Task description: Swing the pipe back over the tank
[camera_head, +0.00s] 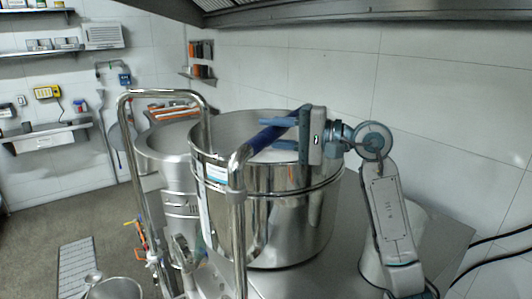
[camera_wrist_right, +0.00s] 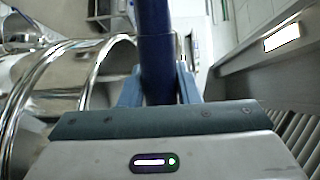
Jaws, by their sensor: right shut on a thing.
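The shiny steel pipe (camera_head: 238,215) rises in front of the tank and bends at its top into a dark blue sleeve. The blue sleeve (camera_head: 262,139) slants up to the right, across the mouth of the big steel tank (camera_head: 290,225) in the head view. My right gripper (camera_head: 280,138) is shut on this sleeve, its fingers pointing left. In the right wrist view the blue sleeve (camera_wrist_right: 154,45) runs between both fingers of the right gripper (camera_wrist_right: 157,85). My left gripper is not in view.
A bent steel tube (camera_head: 165,93) stands left of the tank, before a second steel vessel (camera_head: 165,155). A white tiled wall (camera_head: 440,100) lies behind and right. A metal hood (camera_head: 300,14) hangs overhead. Floor shows at the left.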

